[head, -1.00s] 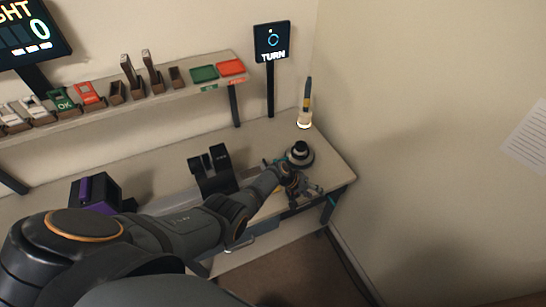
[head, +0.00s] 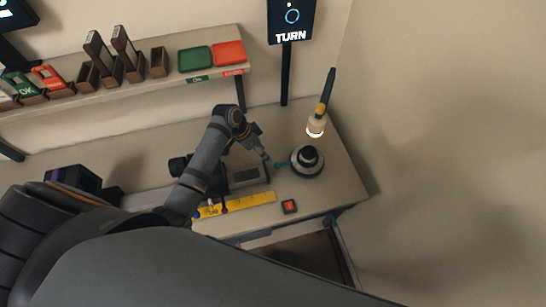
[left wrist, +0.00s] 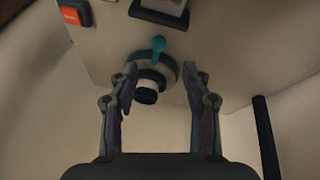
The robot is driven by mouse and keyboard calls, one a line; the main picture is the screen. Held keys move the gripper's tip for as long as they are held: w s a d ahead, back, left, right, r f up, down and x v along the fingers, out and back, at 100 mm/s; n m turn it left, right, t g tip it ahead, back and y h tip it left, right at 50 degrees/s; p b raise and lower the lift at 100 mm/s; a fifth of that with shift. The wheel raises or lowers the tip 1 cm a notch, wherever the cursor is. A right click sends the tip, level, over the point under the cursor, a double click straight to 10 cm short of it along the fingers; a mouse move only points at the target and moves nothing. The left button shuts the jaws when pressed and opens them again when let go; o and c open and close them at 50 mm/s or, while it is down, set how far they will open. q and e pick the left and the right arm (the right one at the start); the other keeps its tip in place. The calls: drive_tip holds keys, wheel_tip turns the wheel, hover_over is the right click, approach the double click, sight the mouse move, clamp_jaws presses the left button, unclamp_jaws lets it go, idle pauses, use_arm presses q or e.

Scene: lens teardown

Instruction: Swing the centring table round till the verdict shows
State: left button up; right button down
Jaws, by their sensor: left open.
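The centring table (head: 307,168) is a dark round base with a stacked black and pale piece on top, at the bench's right end. A teal lever (head: 281,164) sticks out from its left side. My left gripper (head: 264,156) is beside the lever's outer end; contact cannot be told. In the left wrist view, the left gripper (left wrist: 166,75) is open, with the centring table (left wrist: 147,73) and the teal lever (left wrist: 158,44) beyond its fingers. A black display (head: 290,20) reads TURN under a blue ring. My right gripper is not in view.
A lamp-like stand (head: 316,126) glows behind the table. A red button (head: 289,206) and a yellow ruler (head: 236,205) lie near the bench's front edge. A shelf with a green tray (head: 194,59) and a red tray (head: 229,53) runs along the wall.

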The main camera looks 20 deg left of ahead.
sight(275, 164)
use_arm(q)
drive_tip(key=shift+s+d+f, duration=0.15)
drive_tip(key=shift+d+f, duration=0.15)
drive_tip(key=shift+f, duration=0.2)
drive_tip(key=shift+s+d+f, duration=0.1)
drive_tip(key=shift+d+f, duration=0.15)
drive_tip(key=shift+f, duration=0.2)
drive_tip(key=x, duration=0.5)
drive_tip(key=w+x, duration=0.1)
drive_tip(key=x, duration=0.1)
drive_tip(key=shift+w+f+p, duration=0.1)
drive_tip(key=shift+p, duration=0.3)
drive_tip(key=shift+f, duration=0.25)
drive_tip(key=shift+d+f, duration=0.1)
drive_tip(key=shift+c, duration=0.3)
drive_tip(key=c, duration=0.5)
clamp_jaws()
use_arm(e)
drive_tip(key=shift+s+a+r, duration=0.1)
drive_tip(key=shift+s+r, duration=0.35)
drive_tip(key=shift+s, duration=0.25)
